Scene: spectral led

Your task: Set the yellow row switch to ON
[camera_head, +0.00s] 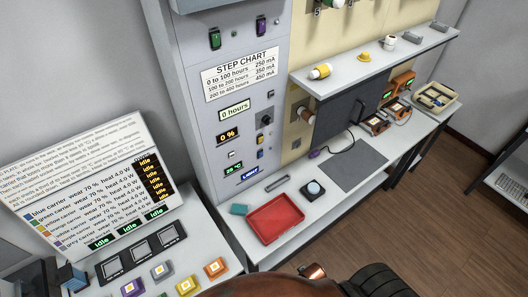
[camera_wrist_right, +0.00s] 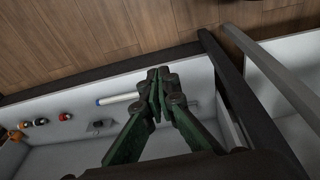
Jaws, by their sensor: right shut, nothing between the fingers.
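I cannot clearly pick out a switch for the yellow row. In the wrist view my right gripper (camera_wrist_right: 160,80) is shut and empty, above a pale shelf, away from any switch. My left gripper is not in view.
In the wrist view a white tube (camera_wrist_right: 118,99) lies beyond the fingers, and a dark frame bar (camera_wrist_right: 225,85) stands at right.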

